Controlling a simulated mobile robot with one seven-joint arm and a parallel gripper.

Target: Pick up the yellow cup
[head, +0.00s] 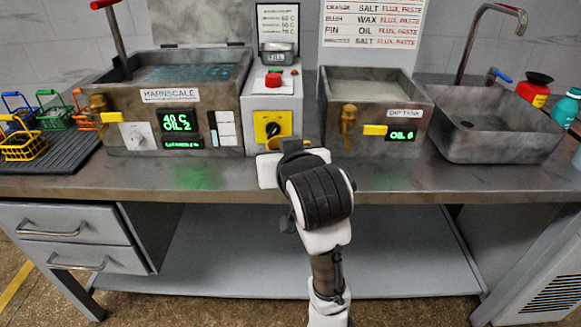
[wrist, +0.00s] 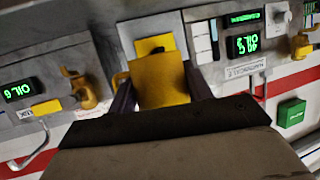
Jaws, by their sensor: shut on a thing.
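The yellow cup (wrist: 160,84) is between the fingers of my gripper (wrist: 160,92) in the wrist view. It looks like a plain yellow body with a small handle at its left side. My gripper is shut on it. The lower part of the cup is hidden by the gripper body in the wrist view.
The Harnscale bath (head: 215,98) stands left of the control box (head: 285,92), the dip tank (head: 372,85) right. A yellow switch plate (head: 262,128) is close behind my gripper. A sink (head: 490,130) is at right. Small coloured baskets stand on a black mat (head: 62,150) at left.

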